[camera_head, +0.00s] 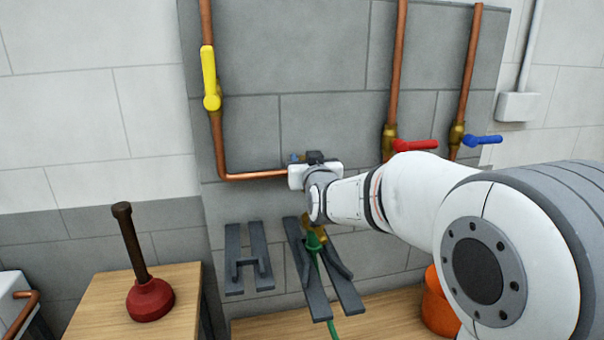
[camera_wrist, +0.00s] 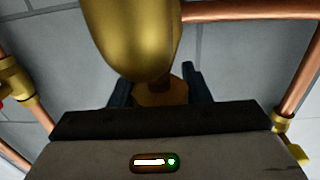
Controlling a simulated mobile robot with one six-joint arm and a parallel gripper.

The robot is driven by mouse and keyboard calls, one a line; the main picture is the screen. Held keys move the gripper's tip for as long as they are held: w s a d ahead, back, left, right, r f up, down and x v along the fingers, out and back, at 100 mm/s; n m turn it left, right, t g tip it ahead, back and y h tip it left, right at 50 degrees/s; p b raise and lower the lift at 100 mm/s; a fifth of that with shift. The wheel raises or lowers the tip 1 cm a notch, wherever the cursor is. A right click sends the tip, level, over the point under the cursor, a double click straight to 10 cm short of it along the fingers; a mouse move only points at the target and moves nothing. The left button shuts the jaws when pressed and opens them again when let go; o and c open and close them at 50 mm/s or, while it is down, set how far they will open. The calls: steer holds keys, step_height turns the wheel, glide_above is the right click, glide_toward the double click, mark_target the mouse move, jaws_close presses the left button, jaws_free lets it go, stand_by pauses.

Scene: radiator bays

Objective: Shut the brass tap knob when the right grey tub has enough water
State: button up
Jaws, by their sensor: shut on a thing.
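My gripper (camera_head: 313,162) is at the wall, at the right end of the horizontal copper pipe. In the wrist view its dark fingers (camera_wrist: 160,86) stand on both sides of a faceted brass piece, which I take to be the tap knob (camera_wrist: 160,94). The gripper is shut on it. A large rounded brass body (camera_wrist: 132,38) fills the top of the wrist view and partly covers the knob. In the head view my gripper and wrist hide the knob. Neither view shows a grey tub or any water, so the water level cannot be told.
A yellow lever (camera_head: 209,78), a red lever (camera_head: 414,145) and a blue lever (camera_head: 482,141) sit on copper pipes. Dark grey brackets (camera_head: 234,258) and a green hose piece (camera_head: 313,243) are below my wrist. A plunger (camera_head: 150,299) stands on a wooden top (camera_head: 98,312).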

steer(key=shift+m+t+h, duration=0.3)
steer(key=shift+m+h, duration=0.5)
steer(key=shift+h, duration=0.5)
steer(key=o, duration=1)
steer(key=shift+s+d, duration=0.1)
steer(key=s, duration=0.6)
steer(key=shift+s+d+r, duration=0.1)
steer(key=shift+s+d, duration=0.25)
steer(key=shift+s, duration=0.45)
steer(key=shift+d, duration=0.1)
